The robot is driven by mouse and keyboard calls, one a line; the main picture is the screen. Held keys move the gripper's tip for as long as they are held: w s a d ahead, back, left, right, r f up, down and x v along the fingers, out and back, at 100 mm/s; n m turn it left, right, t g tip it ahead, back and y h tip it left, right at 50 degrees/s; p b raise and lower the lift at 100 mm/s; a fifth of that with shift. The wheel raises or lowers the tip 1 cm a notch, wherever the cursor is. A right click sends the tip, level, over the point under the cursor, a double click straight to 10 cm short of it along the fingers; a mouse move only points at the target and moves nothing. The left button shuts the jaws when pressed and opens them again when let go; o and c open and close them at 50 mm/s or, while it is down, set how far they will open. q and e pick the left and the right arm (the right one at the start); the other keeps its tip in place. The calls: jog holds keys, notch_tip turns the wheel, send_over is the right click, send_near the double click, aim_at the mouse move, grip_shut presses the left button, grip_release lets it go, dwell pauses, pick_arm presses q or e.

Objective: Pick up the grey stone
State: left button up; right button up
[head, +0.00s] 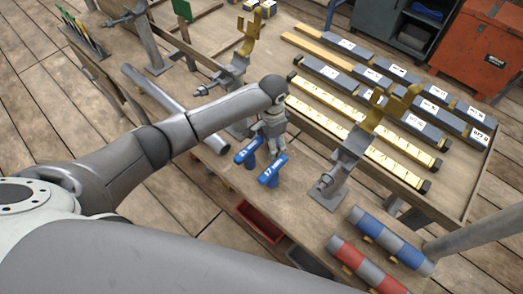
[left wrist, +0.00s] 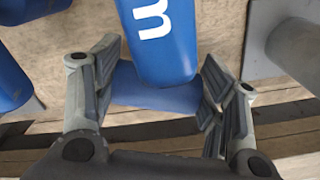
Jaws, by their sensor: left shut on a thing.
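My left gripper (head: 274,140) is at the near edge of the workbench, by two blue T-shaped pieces with white markings, one on the left (head: 248,152) and one on the right (head: 272,170). In the left wrist view, my left gripper's fingers (left wrist: 158,100) are closed in on either side of a blue piece (left wrist: 160,45) with a white mark. Several grey blocks with white labels lie in rows on the bench, one of them at the middle (head: 372,80); which one is the grey stone I cannot tell. My right gripper does not show.
Yellow-marked rails (head: 330,110) run across the workbench. Upright metal stands (head: 340,170) with yellow brackets rise from it. A red-grey roll (head: 365,265) and a blue-grey roll (head: 390,240) lie at the front right. A red bin (head: 260,222) sits below the bench edge.

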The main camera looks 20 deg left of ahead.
aim_at(261, 158)
pick_arm(q)
jog(key=s+p, duration=0.1)
jog(key=s+a, duration=0.1)
jog(key=s+p, duration=0.1)
jog(key=s, duration=0.1)
jog(key=shift+a+r+p, duration=0.2)
jog(key=shift+a+p, duration=0.1)
jog(key=shift+a, duration=0.1)
jog(key=shift+f, duration=0.6)
jog(key=shift+w+d+f, duration=0.1)
jog(key=shift+d+f, duration=0.05)
jog(key=shift+f, duration=0.2)
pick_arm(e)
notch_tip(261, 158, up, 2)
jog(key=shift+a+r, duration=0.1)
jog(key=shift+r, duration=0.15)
pick_arm(q)
jog(key=o, duration=0.6)
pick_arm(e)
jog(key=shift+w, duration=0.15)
